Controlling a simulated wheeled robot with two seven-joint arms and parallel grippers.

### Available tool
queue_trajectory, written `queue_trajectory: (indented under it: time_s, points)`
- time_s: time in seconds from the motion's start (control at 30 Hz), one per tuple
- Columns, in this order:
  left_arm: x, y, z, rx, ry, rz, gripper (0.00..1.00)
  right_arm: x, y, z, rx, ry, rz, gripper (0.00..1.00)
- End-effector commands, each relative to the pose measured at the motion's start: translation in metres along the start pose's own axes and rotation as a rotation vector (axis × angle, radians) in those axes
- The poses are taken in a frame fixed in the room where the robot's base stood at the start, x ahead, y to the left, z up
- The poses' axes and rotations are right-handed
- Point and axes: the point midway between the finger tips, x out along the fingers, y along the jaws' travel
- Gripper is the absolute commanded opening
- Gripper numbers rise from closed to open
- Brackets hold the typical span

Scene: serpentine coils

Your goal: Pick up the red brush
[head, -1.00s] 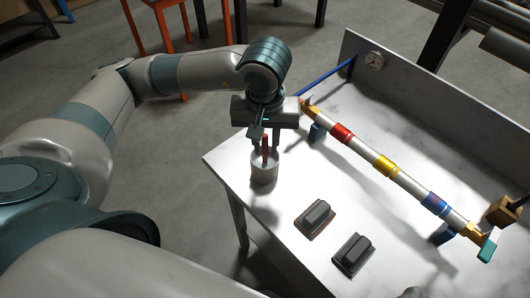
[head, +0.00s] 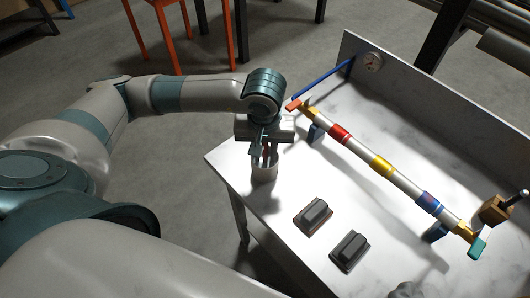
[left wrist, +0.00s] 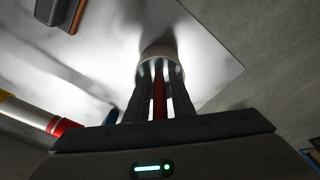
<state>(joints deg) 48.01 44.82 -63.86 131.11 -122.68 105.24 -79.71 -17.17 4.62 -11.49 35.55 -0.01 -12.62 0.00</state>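The red brush (head: 267,151) stands upright in a whitish cup (head: 264,174) near the table's left corner. My left gripper (head: 265,157) points down over the cup, with its fingers at the cup's mouth. In the left wrist view, the red handle (left wrist: 159,95) runs between the two dark fingers, with narrow gaps seeming to show on both sides. The cup (left wrist: 158,52) lies beyond the fingertips, and the brush's lower end is hidden in it.
The cup stands on a marble-like table (head: 290,185). Two dark blocks, one on a brown base (head: 313,216) and one on a dark base (head: 349,250), lie in front. A pipe with coloured bands (head: 381,166) rests on supports to the right. A blue rod (head: 325,82) is behind.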

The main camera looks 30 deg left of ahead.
Motion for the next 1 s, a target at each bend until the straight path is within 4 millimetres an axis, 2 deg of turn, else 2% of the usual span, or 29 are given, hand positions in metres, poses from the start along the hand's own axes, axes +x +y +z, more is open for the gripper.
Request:
queue_trajectory:
  time_s: [0.17, 0.2, 0.27, 0.73, 1.0]
  points:
    - [0.000, 0.000, 0.000, 0.000, 0.000, 0.000, 0.22, 0.000, 0.000, 0.000, 0.000, 0.000, 0.000, 0.31]
    - [0.000, 0.000, 0.000, 0.000, 0.000, 0.000, 0.12, 0.000, 0.000, 0.000, 0.000, 0.000, 0.000, 0.31]
    - [0.000, 0.000, 0.000, 0.000, 0.000, 0.000, 0.00, 0.000, 0.000, 0.000, 0.000, 0.000, 0.000, 0.31]
    - [-0.005, 0.001, -0.001, -0.001, 0.002, 0.003, 0.00, 0.003, -0.001, 0.000, 0.001, 0.000, -0.001, 0.31]
    - [-0.034, 0.001, -0.006, -0.001, 0.004, 0.004, 0.00, 0.015, -0.002, 0.001, 0.001, 0.000, -0.001, 0.31]
